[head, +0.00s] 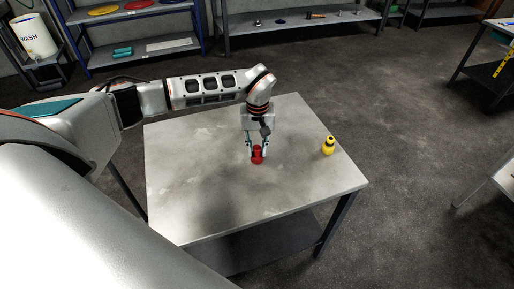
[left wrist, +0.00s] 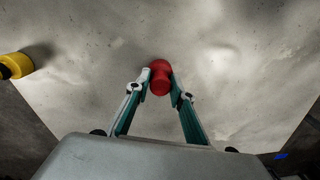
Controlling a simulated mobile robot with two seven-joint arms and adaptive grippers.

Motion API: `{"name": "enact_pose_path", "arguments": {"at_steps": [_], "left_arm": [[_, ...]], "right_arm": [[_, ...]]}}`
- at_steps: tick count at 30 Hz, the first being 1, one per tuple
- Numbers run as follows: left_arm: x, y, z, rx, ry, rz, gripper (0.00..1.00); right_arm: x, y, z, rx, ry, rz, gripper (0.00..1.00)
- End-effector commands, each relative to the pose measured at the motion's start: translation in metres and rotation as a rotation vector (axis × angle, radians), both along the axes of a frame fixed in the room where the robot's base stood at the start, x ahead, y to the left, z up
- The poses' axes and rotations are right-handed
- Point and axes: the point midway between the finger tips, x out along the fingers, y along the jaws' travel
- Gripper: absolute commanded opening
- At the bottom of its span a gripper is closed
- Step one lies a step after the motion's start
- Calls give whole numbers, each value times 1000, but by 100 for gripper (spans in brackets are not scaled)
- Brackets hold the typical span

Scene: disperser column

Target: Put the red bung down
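The red bung (head: 257,155) is at the middle of the grey table, between the fingertips of my left gripper (head: 257,150). In the left wrist view the bung (left wrist: 160,78) shows a rounded red body with a smaller round end towards the camera. The left gripper's two fingers (left wrist: 160,84) reach it from both sides and appear to touch it. The gripper points down from above. I cannot tell whether the bung rests on the table or is held just above it. My right gripper is not in view.
The table (head: 190,190) is otherwise mostly bare. A yellow bottle-like object with a black top (head: 328,146) stands near its right edge, clear of the gripper; it also shows in the left wrist view (left wrist: 16,65). Shelves (head: 140,48) line the back, beyond open floor.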

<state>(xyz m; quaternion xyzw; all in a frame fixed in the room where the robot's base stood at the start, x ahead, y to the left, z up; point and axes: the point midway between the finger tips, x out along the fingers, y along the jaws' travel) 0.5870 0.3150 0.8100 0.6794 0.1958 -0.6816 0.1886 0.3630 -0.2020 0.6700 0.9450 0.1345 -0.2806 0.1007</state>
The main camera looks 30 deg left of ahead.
Motion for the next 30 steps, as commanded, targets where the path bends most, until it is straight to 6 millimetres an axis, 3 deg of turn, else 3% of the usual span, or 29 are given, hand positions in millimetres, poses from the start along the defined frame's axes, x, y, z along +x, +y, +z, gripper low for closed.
{"name": "enact_pose_path", "arguments": {"at_steps": [14, 30], "left_arm": [[1, 0, 8, -1, -3, 0, 33], [1, -1, 105, 0, -2, 0, 33]], "right_arm": [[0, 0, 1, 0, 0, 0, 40], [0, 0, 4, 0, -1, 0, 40]]}}
